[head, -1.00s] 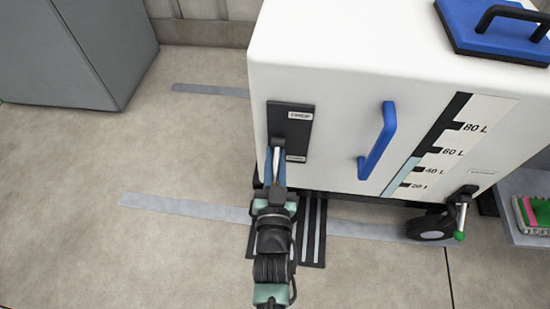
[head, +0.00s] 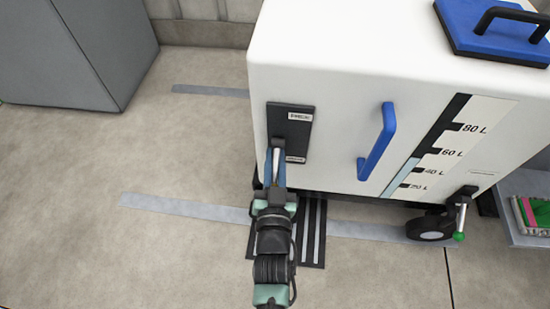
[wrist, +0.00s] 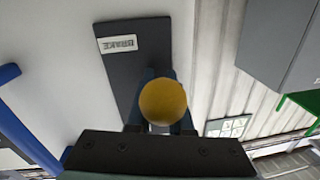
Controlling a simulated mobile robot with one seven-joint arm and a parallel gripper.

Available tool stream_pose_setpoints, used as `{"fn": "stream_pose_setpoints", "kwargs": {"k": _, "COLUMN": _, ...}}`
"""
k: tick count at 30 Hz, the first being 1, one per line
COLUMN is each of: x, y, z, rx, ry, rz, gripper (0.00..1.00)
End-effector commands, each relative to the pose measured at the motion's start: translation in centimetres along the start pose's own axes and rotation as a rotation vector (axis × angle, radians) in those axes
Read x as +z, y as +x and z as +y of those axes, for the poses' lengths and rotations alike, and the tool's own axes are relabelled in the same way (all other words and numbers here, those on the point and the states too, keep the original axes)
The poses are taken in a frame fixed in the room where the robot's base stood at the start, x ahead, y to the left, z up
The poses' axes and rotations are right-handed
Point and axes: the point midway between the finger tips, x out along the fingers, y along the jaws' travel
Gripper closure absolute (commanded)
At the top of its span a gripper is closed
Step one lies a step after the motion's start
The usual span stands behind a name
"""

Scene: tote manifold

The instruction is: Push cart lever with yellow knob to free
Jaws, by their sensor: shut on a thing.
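The lever's yellow knob (wrist: 163,101) shows in the wrist view, between the fingers of my gripper (wrist: 161,126). In the head view my gripper (head: 275,168) is at the lower end of a dark lever plate (head: 291,122) on the white cart (head: 340,70). My gripper is shut on the knob, and the fingers hide the knob in the head view. The plate also shows in the wrist view (wrist: 122,70), with a "BRAKE" label (wrist: 119,44). Its labels are too small to read surely in the head view. Much of the lever's shaft is hidden.
A blue handle (head: 379,142) and a litre scale (head: 450,145) are on the cart's face, right of the plate. A caster (head: 430,228) and a green-tipped lever (head: 461,222) are at its lower right. A grey cabinet (head: 85,45) stands at left. The floor between is clear.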

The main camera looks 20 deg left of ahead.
Motion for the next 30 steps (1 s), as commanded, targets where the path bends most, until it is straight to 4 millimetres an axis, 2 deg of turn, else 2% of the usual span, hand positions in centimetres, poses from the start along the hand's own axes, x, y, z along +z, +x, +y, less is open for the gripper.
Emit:
{"fn": "stream_pose_setpoints", "kwargs": {"k": 1, "x": 0.9, "y": -0.4, "z": -0.3, "rx": -0.003, "ry": 0.000, "rz": -0.035, "gripper": 1.00}}
{"fn": "stream_pose_setpoints", "kwargs": {"k": 11, "x": -0.2, "y": -0.8, "z": -0.6, "rx": 0.013, "ry": 0.014, "rz": -0.152, "gripper": 1.00}}
{"fn": "stream_pose_setpoints", "kwargs": {"k": 30, "x": -2.1, "y": -2.0, "z": -1.0, "rx": 0.087, "ry": 0.069, "rz": -0.594, "gripper": 1.00}}
